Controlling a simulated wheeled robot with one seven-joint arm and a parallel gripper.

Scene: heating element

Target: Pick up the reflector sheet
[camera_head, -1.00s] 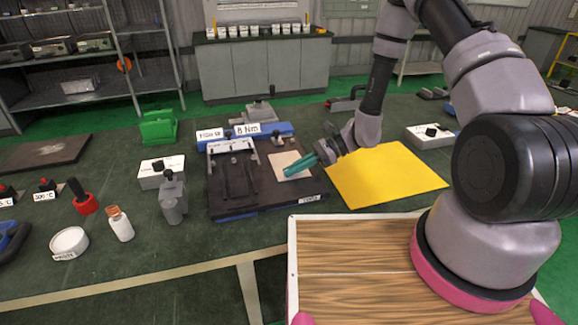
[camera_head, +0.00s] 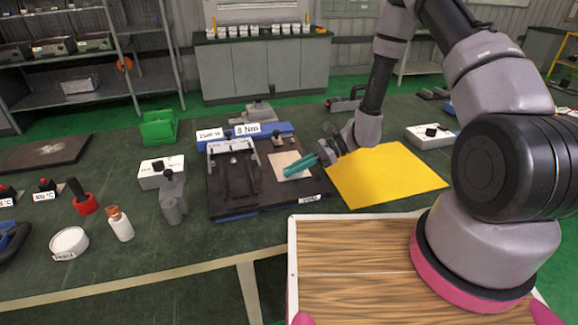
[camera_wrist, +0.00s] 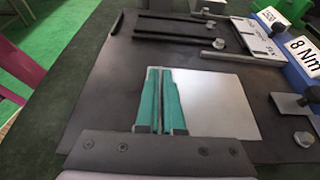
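The reflector sheet appears to be the thin pale square (camera_head: 283,164) on the dark fixture plate. In the wrist view the sheet (camera_wrist: 218,104) looks flat and silvery grey. My gripper (camera_head: 290,171) reaches in from the right with its teal fingers over the sheet. In the wrist view the fingers (camera_wrist: 160,72) lie close together along the left part of the sheet, with only a narrow slit between them. They hide part of its left side. I cannot tell whether the sheet's edge is between the fingertips or whether they touch it.
The dark fixture plate (camera_head: 228,205) carries metal rails and bolts. A blue torque tool (camera_head: 277,129) labelled 8 Nm lies behind it. A yellow mat (camera_head: 395,178) lies to the right. A grey clamp-like stand (camera_head: 172,200) and a white bottle (camera_head: 120,226) stand to the left.

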